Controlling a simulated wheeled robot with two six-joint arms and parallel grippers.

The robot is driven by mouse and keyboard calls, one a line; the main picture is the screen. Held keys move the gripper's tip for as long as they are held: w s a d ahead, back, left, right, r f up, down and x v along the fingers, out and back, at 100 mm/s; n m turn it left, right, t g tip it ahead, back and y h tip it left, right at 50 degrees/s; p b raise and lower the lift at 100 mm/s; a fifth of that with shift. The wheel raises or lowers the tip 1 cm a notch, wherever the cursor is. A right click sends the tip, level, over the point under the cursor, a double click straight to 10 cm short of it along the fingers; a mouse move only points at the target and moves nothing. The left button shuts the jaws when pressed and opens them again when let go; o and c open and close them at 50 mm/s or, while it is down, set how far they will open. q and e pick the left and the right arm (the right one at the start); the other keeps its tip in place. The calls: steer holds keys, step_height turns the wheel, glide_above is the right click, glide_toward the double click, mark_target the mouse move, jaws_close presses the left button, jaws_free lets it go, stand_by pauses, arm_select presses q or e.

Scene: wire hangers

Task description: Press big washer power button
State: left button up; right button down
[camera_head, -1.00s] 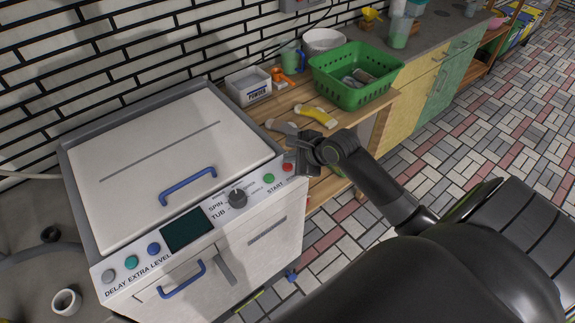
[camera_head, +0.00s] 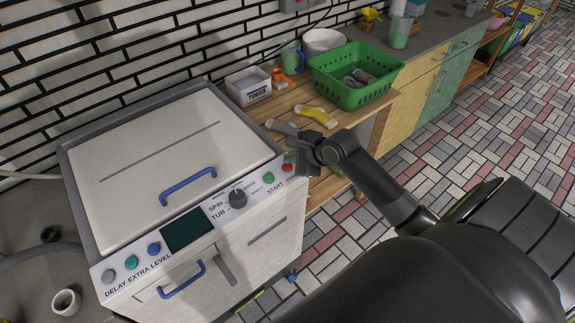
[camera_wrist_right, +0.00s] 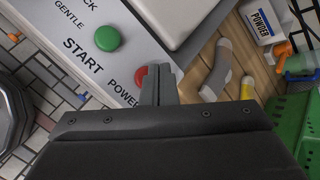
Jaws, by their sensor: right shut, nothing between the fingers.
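The big washer (camera_head: 180,150) is a white top-loading machine with blue handles and a sloped front control panel. The red power button (camera_head: 288,168) sits at the right end of that panel. In the right wrist view the red button (camera_wrist_right: 141,76) is partly covered by my fingers, beside the lettering POWER. My right gripper (camera_head: 296,164) is shut and empty, its tips right at the button's edge; I cannot tell if they touch it. The fingertips (camera_wrist_right: 158,72) also show in the right wrist view. My left gripper is not in view.
A green start button (camera_head: 268,178) and a dark knob (camera_head: 238,198) lie left of the red button. To the right, a wooden bench (camera_head: 283,104) holds a powder box (camera_head: 249,86), a green basket (camera_head: 352,80) and small tools. Tiled floor is open at right.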

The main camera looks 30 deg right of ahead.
mark_target(291, 168)
stand_by(0.6)
steer(key=shift+f+p, duration=0.25)
steer(key=shift+p, duration=0.25)
steer(key=shift+f, duration=0.15)
steer(key=shift+f, duration=0.45)
steer(key=shift+r, duration=0.1)
stand_by(0.4)
steer(key=shift+r+p, duration=0.75)
steer(key=shift+p, duration=0.75)
step_height(291, 168, up, 5)
steer(key=p, duration=0.7)
steer(key=shift+r, duration=0.1)
